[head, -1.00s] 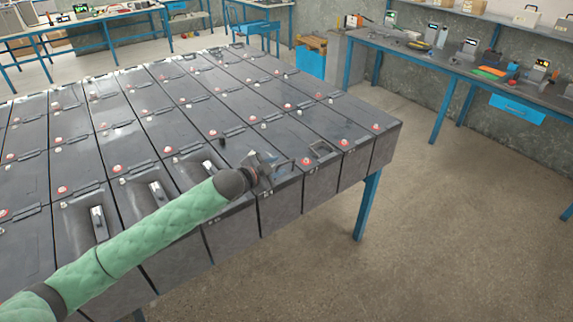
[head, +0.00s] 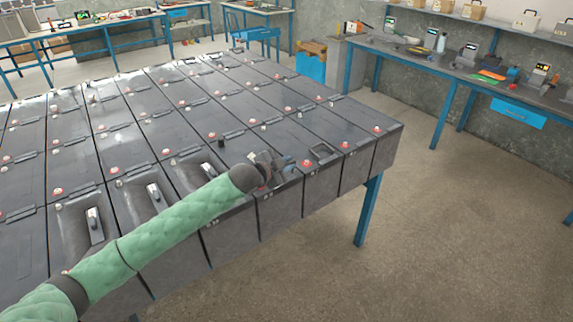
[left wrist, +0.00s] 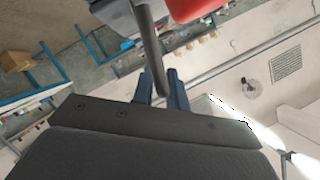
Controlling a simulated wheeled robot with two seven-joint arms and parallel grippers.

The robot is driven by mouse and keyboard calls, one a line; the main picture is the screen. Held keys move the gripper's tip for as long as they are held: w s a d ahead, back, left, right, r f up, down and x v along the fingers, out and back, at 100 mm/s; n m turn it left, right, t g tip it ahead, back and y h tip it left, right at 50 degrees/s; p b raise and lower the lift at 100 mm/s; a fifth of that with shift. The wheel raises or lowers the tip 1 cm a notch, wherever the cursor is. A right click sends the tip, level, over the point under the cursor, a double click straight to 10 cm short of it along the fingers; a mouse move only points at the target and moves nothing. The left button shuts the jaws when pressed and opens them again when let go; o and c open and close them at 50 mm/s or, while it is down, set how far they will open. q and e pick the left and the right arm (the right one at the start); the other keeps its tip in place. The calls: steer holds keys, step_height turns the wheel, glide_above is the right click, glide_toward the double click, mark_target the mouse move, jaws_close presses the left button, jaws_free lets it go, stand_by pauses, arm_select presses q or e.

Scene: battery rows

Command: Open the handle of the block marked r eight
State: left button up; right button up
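My left gripper (head: 280,163) is over the front row of dark blocks, above the top of one block (head: 280,203) near the right end of that row. In the left wrist view a dark bar, the handle (left wrist: 150,45), runs down between the two fingers (left wrist: 160,88), which sit close on both sides of it. The gripper appears shut on it. The gripper hides much of the handle in the head view. The marks on the block fronts are too small to read, so I cannot tell which is r eight. My right gripper is not in view.
The block to the right has a flat-lying handle (head: 322,152) and a red cap (head: 307,163) near it. Blocks to the left have handles (head: 153,192) in recesses. A workbench (head: 440,68) with tools stands at the back right. The floor (head: 460,230) on the right is clear.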

arm_select(q)
jaws_close()
steer(key=shift+w+a+r, duration=0.1)
steer(key=shift+w+a, duration=0.05)
steer(key=shift+w+n+g+p, duration=0.1)
steer(key=shift+n+g+p, duration=0.2)
steer(key=shift+p, duration=0.1)
steer(key=shift+w+a+n+g, duration=0.25)
steer(key=shift+n+g, duration=0.05)
steer(key=shift+n, duration=0.1)
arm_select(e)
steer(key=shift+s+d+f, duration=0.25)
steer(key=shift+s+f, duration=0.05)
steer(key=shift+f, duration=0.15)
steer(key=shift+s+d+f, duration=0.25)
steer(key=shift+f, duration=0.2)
